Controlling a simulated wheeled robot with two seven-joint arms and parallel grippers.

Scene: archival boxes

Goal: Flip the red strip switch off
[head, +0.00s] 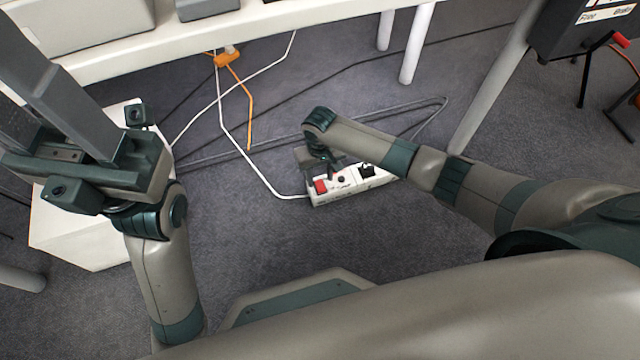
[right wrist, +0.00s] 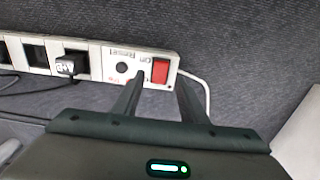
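The white power strip (head: 350,189) lies on the carpet, and its red switch (head: 321,187) is at the left end. In the right wrist view the strip (right wrist: 100,50) runs across the top, with the red switch (right wrist: 160,71) near its right end. My right gripper (right wrist: 160,78) is open and empty, its two fingers apart on either side of the red switch in that view. Contact cannot be told. In the head view the right gripper (head: 322,170) points down over the switch end. My left gripper (head: 45,80) is raised at the left, fingers apart and empty.
A black plug (right wrist: 70,64) sits in the strip beside a round black button (right wrist: 122,68). A white cable (head: 250,170) leaves the strip's left end. An orange cable (head: 236,80) hangs near the white table (head: 270,35). A white box (head: 85,225) stands under my left arm.

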